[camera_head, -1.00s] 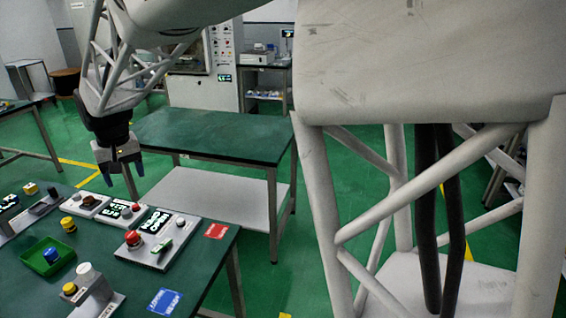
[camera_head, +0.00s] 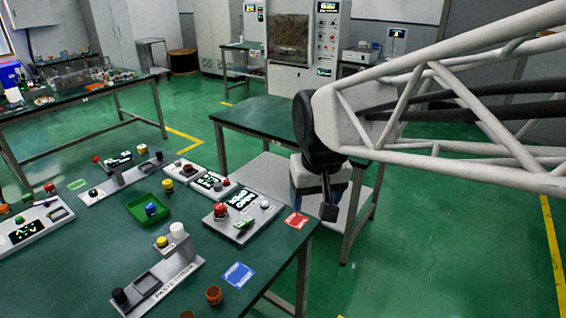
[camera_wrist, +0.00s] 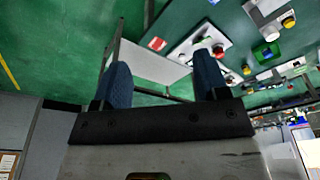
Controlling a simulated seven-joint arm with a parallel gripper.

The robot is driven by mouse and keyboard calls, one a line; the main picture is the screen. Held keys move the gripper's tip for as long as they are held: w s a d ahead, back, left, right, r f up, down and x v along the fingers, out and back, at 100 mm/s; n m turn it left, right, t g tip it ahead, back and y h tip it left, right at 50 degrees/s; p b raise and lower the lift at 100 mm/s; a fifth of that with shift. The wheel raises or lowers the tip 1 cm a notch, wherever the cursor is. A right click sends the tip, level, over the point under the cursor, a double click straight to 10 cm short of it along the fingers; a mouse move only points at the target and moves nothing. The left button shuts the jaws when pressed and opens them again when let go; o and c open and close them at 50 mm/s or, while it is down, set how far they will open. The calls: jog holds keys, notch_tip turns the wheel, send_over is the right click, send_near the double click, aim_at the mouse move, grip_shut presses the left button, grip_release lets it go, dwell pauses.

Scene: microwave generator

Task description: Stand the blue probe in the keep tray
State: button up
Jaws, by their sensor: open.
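The tray also shows in the wrist view (camera_wrist: 259,54). My gripper (camera_head: 325,205) hangs off the bench's right side, well away from tray and probe. In the wrist view its two blue fingers (camera_wrist: 162,60) are apart with nothing between them.
A panel with a red button (camera_head: 221,210) stands right of the tray. A bracket with white and yellow knobs (camera_head: 178,250) stands in front. Red (camera_head: 296,220) and blue (camera_head: 238,275) cards lie near the bench edge. A second green table (camera_head: 262,118) stands behind.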

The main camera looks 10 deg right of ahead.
jog(key=s+d+f, duration=0.2)
jog(key=s, duration=0.3)
jog(key=s+d+f, duration=0.1)
jog(key=s, duration=0.5)
jog(key=shift+d+f+m, duration=0.3)
jog(key=shift+d+f, duration=0.05)
jog(key=shift+f, duration=0.05)
dwell(1.2)
